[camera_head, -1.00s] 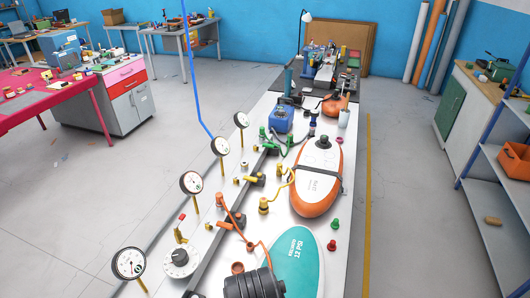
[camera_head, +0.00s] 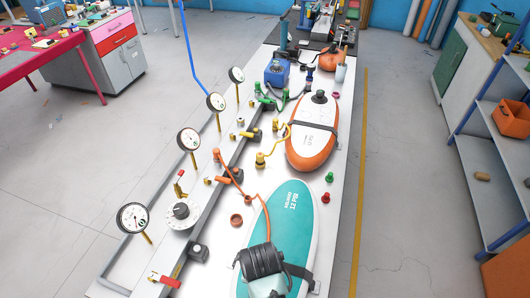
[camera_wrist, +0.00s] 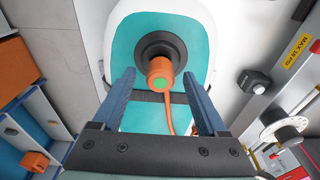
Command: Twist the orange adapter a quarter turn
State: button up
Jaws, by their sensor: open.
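The orange adapter (camera_wrist: 160,73), with a green round face, sits over a black round valve (camera_wrist: 152,48) on the teal and white board (camera_wrist: 126,42). An orange hose (camera_wrist: 169,115) leads from the adapter. In the wrist view my gripper (camera_wrist: 158,80) is open, with one blue finger on each side of the adapter and a gap visible on both sides. In the head view my dark wrist hides the adapter and the near part of the teal board (camera_head: 281,222). The orange hose (camera_head: 250,197) there runs to an orange fitting on the bench rail.
An orange and white board (camera_head: 314,140) lies farther along the bench. Several gauges (camera_head: 133,218) stand along the left side, with a dial (camera_head: 181,212) nearby.

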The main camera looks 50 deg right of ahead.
jog(key=shift+f, duration=0.45)
grip_shut()
dwell(0.5)
